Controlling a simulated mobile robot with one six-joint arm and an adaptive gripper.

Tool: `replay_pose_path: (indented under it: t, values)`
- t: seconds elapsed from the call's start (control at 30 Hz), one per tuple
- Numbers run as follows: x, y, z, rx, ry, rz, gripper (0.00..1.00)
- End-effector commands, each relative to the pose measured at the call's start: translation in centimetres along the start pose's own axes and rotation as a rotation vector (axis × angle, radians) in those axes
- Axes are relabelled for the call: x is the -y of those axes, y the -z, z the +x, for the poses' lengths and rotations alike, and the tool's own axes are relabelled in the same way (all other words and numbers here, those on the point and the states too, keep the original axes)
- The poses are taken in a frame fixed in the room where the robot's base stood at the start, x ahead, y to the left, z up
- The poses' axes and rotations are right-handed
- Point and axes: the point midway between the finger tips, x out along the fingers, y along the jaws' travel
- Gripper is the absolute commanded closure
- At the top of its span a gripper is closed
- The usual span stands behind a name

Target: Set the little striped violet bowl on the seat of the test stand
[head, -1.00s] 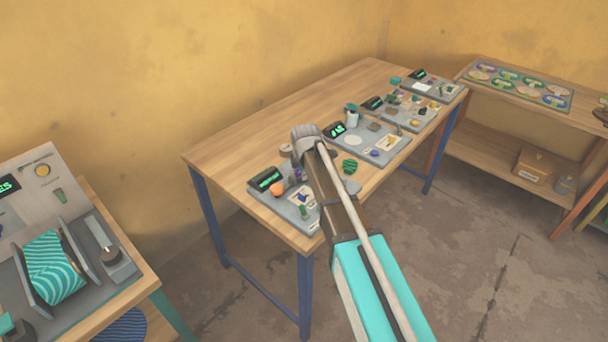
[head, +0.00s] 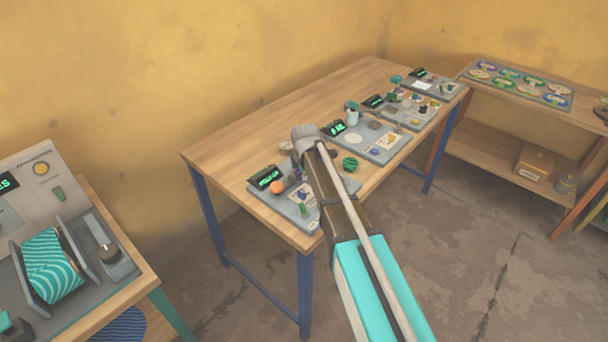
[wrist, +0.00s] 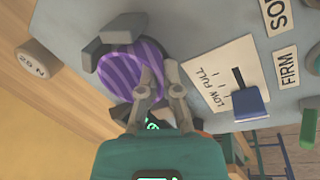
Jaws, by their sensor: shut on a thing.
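The little striped violet bowl (wrist: 130,68) shows in the wrist view, just ahead of my gripper. My gripper (wrist: 156,84) is shut on the bowl's near rim, with one grey finger over it and one beside it. The bowl is over the grey board of the test stand (wrist: 200,42). Dark grey angular blocks (wrist: 122,28) lie at the bowl's far side; I cannot tell whether they touch it. The seat is not clearly visible, and I cannot tell whether the bowl rests on anything. In the head view my arm largely hides the gripper and bowl.
The board has a LOW–FULL card with a blue slider (wrist: 250,103), SOFT and FIRM labels, and a round 25 N piece (wrist: 35,60) beside it. Other boards stand farther back.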

Motion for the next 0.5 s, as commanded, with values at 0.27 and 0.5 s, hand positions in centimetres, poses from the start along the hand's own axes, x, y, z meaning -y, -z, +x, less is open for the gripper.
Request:
replay_pose_path:
  t: [0.27, 0.5]
  values:
    - [0.03, 0.01, 0.12, 0.000, 0.000, 0.000, 1.00]
    - [0.03, 0.02, 0.12, 0.000, 0.000, 0.000, 0.67]
